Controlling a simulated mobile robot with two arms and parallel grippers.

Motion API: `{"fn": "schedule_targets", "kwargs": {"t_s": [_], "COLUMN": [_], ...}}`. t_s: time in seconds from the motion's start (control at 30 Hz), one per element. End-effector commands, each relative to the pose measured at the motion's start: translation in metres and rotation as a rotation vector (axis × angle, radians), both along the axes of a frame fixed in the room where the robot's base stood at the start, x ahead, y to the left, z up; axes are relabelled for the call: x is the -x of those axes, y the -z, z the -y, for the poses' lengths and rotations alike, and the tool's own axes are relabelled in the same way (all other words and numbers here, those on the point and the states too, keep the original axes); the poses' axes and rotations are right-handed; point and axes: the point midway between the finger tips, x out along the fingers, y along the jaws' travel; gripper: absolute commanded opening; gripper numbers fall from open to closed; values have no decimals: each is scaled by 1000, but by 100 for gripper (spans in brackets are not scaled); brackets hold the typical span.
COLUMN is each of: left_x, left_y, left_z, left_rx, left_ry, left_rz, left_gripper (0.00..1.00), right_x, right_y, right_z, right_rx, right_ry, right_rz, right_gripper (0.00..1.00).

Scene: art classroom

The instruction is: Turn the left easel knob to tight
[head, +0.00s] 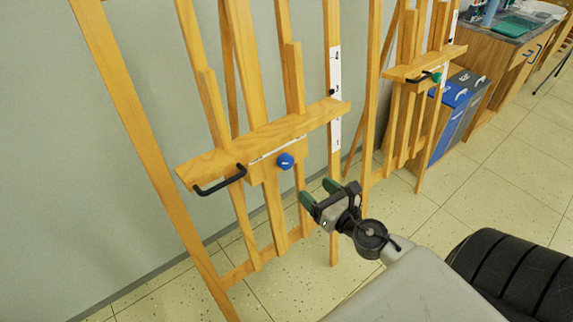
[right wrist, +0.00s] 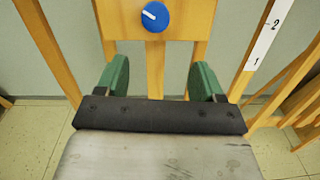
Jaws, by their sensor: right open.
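The left easel (head: 225,148) is wooden, with a shelf bar across it. A round blue knob (head: 286,161) sits on its front, just below the shelf. The knob also shows at the top of the right wrist view (right wrist: 155,16), with a white pointer line slanting to the upper left. My right gripper (head: 319,190) is open and empty, below and to the right of the knob in the head view. In the right wrist view its green fingers (right wrist: 160,78) are spread apart below the knob, not touching it. My left gripper is not in view.
A black handle (head: 221,182) sticks out from the shelf's left end. A white numbered scale (head: 335,98) runs up the easel's right side. A second easel with a green knob (head: 436,78) stands at the right, near blue (head: 449,106) and grey bins. The floor in front is clear.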

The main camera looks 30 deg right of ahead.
Motion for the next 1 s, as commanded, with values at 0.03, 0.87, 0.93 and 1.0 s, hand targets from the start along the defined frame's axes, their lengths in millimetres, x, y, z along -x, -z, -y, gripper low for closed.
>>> {"fn": "schedule_targets", "kwargs": {"t_s": [0.03, 0.87, 0.93, 1.0], "left_x": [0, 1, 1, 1], "left_y": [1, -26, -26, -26], "left_z": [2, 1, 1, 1], "left_rx": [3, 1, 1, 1], "left_ry": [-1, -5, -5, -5], "left_rz": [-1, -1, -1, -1], "left_gripper": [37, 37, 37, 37], "right_x": [0, -105, -107, -108], "right_y": [-10, -18, -17, -17], "right_z": [-4, -16, -16, -16], "right_rx": [40, 72, 72, 72], "right_ry": [-17, -28, -27, -28], "right_rz": [23, 43, 43, 43], "right_gripper": [68, 68, 68, 68]}}
